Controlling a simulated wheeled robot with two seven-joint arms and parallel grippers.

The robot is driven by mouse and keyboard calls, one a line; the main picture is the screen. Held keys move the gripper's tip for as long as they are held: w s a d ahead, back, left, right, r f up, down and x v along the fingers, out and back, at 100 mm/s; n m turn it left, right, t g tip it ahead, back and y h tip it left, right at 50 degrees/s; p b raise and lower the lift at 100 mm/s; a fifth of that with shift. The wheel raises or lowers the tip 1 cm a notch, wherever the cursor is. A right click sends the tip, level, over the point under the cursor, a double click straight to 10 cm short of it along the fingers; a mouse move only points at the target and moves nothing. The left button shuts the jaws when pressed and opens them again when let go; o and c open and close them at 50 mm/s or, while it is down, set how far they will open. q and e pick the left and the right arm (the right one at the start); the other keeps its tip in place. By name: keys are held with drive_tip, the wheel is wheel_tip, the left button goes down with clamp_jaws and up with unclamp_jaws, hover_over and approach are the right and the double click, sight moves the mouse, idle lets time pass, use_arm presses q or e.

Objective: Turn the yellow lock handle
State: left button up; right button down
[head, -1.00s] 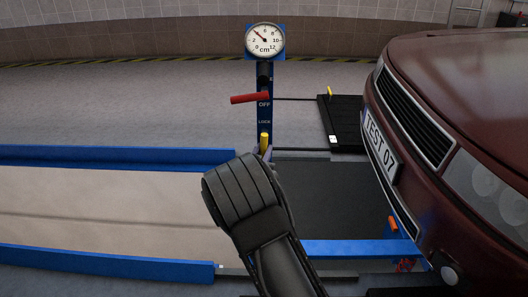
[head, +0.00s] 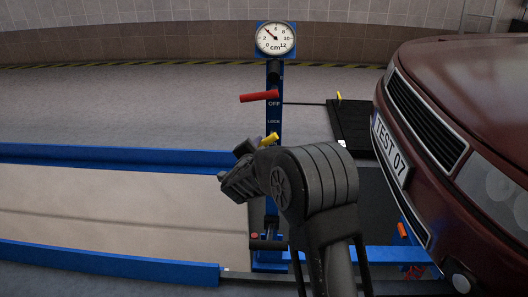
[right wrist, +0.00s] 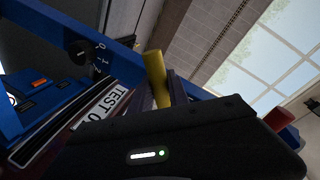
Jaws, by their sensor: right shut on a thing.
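The yellow lock handle (head: 269,139) sits low on the blue jack post (head: 273,112), just under the LOCK label. It leans to the right, and its lower part is hidden by my right gripper. My right gripper (head: 250,147) is shut on the handle, with its wrist bent in front of the post. In the right wrist view the yellow handle (right wrist: 157,75) stands out above the dark gripper body (right wrist: 165,145). The fingertips' contact is mostly hidden. My left gripper is not in view.
A red lever (head: 260,96) sticks out left at the OFF label, below a round cm gauge (head: 276,38). A dark red car (head: 440,80) with a TEST 07 plate fills the right. Blue rails (head: 110,271) run left.

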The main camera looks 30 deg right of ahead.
drive_tip(key=shift+w+a+r+m+y+b, duration=0.15)
drive_tip(key=shift+r+m+y+b, duration=0.15)
drive_tip(key=shift+m, duration=0.3)
drive_tip(key=shift+w+a+r+m+y+b, duration=0.1)
drive_tip(key=shift+m+y+b, duration=0.1)
drive_tip(key=shift+m+b, duration=0.3)
drive_tip(key=shift+a+r+m+t+y+b, duration=0.2)
drive_tip(key=shift+r+m+t+y+b, duration=0.35)
drive_tip(key=shift+m, duration=0.75)
drive_tip(key=shift+w+r, duration=0.1)
drive_tip(key=shift+r, duration=0.1)
drive_tip(key=c, duration=1.3)
unclamp_jaws()
drive_tip(key=shift+o, duration=0.2)
drive_tip(key=p+v, duration=0.1)
drive_tip(key=v, duration=0.7)
drive_tip(key=shift+p, duration=0.35)
drive_tip(key=shift+w, duration=0.15)
